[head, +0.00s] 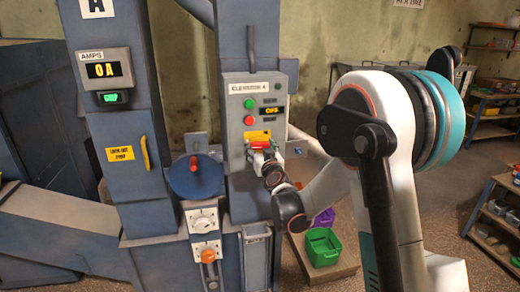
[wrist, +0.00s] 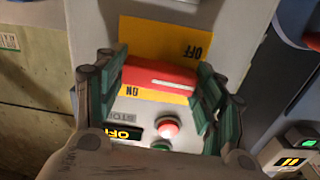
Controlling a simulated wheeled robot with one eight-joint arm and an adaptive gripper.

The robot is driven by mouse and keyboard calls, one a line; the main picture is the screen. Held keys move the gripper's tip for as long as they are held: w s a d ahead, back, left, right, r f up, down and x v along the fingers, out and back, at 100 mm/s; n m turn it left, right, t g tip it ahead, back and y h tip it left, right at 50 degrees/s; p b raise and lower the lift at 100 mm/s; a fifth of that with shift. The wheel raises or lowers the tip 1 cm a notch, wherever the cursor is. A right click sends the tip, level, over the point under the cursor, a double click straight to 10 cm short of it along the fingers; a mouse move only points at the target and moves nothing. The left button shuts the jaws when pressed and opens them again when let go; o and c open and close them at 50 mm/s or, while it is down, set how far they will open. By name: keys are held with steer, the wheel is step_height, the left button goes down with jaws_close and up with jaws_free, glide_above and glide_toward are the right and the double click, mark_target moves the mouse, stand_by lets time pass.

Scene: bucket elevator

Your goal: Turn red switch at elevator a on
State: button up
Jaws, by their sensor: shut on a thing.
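The grey control box (head: 236,100) labelled Elevator A is on the blue column in the head view. Its small display (head: 271,112) reads OFF. Low on the box is a yellow plate (head: 257,135) with the red switch (head: 262,145). In the wrist view, which shows the panel upside down, the red switch (wrist: 160,77) lies crosswise between the OFF and ON words on the yellow plate (wrist: 165,38). My gripper (wrist: 162,80) is shut on the red switch, one finger at each end. In the head view, my gripper (head: 265,152) partly hides the switch.
A green button (head: 249,103) and a red button (head: 249,120) sit just above the yellow plate. A blue disc with a red handle (head: 195,176) is to the left. Green (head: 323,247) and purple bins stand below. Shelves line the right side.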

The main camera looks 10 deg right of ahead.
steer(key=m, duration=0.4)
steer(key=shift+m, duration=0.3)
steer(key=m, duration=0.4)
steer(key=shift+m+b, duration=0.3)
steer(key=m, duration=0.4)
steer(key=shift+m, duration=2.1)
steer(key=o, duration=1.1)
steer(key=shift+c, duration=0.2)
steer(key=shift+s, duration=0.1)
